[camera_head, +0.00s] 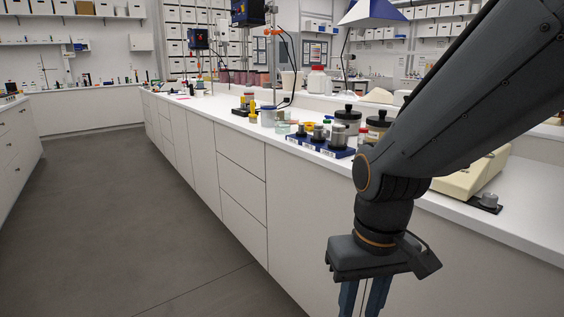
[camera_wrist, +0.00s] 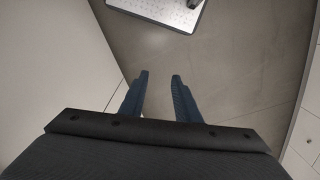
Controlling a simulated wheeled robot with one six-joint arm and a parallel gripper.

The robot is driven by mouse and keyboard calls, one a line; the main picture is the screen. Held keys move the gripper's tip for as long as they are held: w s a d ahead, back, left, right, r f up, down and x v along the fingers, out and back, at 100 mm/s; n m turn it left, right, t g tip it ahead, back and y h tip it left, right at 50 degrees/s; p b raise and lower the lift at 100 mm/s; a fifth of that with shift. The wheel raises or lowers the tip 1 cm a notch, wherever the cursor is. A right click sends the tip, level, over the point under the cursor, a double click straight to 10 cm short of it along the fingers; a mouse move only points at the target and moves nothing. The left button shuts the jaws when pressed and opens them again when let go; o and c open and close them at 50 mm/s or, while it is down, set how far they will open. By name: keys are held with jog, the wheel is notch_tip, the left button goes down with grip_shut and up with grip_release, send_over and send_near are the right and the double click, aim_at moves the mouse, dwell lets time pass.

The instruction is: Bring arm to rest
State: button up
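My arm reaches in from the upper right of the head view and bends down in front of the bench. My gripper (camera_head: 364,300) hangs in front of the white cabinet fronts, below the level of the bench top, and its fingertips are cut off by the picture's lower edge. In the wrist view my gripper (camera_wrist: 160,76) points down at the grey floor. Its two blue fingers stand apart with only floor between them, so it is open and empty.
The white bench (camera_head: 222,118) runs along the right, holding a blue rack (camera_head: 320,146), black-lidded jars (camera_head: 347,120) and a beige device (camera_head: 472,172). The grey floor (camera_head: 110,220) to the left is clear. Another cabinet (camera_head: 14,140) stands at the far left.

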jog(key=d+r+m+p, duration=0.2)
jog(key=d+r+p, duration=0.4)
jog(key=p, duration=0.5)
jog(key=shift+s+d+r, duration=0.25)
jog(key=shift+s+r, duration=0.15)
jog(key=shift+r, duration=0.1)
jog(key=shift+a, duration=0.1)
